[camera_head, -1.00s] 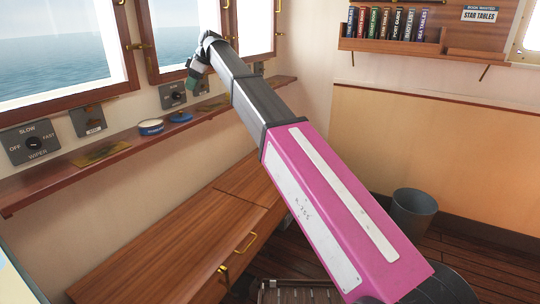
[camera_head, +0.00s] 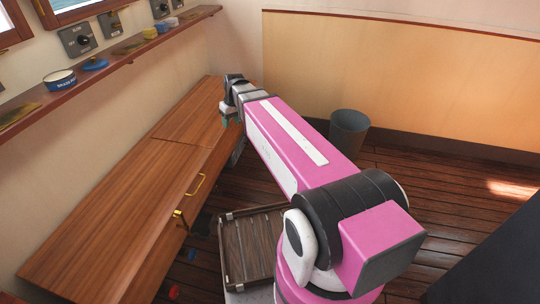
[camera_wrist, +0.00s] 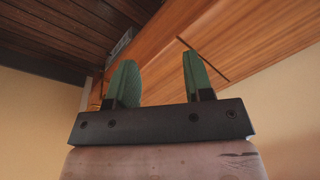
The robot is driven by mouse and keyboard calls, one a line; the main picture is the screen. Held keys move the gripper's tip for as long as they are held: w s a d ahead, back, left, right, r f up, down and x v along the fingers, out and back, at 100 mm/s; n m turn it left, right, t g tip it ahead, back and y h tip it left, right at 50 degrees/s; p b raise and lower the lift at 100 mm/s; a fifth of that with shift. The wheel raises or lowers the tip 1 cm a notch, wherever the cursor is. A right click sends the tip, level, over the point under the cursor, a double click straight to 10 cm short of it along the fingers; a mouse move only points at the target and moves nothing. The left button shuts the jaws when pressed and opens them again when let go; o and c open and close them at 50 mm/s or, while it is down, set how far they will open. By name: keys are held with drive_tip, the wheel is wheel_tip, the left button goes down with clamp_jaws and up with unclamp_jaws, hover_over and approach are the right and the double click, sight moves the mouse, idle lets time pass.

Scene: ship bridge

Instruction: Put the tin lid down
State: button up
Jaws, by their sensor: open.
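A round blue lid (camera_head: 95,64) lies on the narrow wall shelf (camera_head: 130,52) in the head view. An open-looking tin with a blue label (camera_head: 60,80) stands just left of it, apart from it or nearly so. My gripper (camera_head: 227,119) is low by the far end of the wooden bench, well away from the lid. In the wrist view, the two green fingers of my gripper (camera_wrist: 158,65) are spread apart with nothing between them. The lid is not in the wrist view.
The wooden bench (camera_head: 110,205) has a clear top and a brass handle (camera_head: 195,187). A grey bin (camera_head: 348,130) stands on the plank floor by the far panel. A slatted wooden crate (camera_head: 250,250) is beside my base. Small yellow and blue tins (camera_head: 150,33) stand farther along the shelf.

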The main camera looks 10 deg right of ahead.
drive_tip(key=s+d+f+m+h, duration=0.1)
drive_tip(key=s+d+f+m, duration=0.1)
drive_tip(key=s+d+f, duration=0.2)
drive_tip(key=s+d+f+m, duration=0.3)
drive_tip(key=s+d+f, duration=0.2)
drive_tip(key=s+d, duration=0.4)
drive_tip(key=shift+s+d+f+g+h, duration=0.15)
drive_tip(key=shift+s+f+g+h, duration=0.15)
drive_tip(key=shift+s+h, duration=0.15)
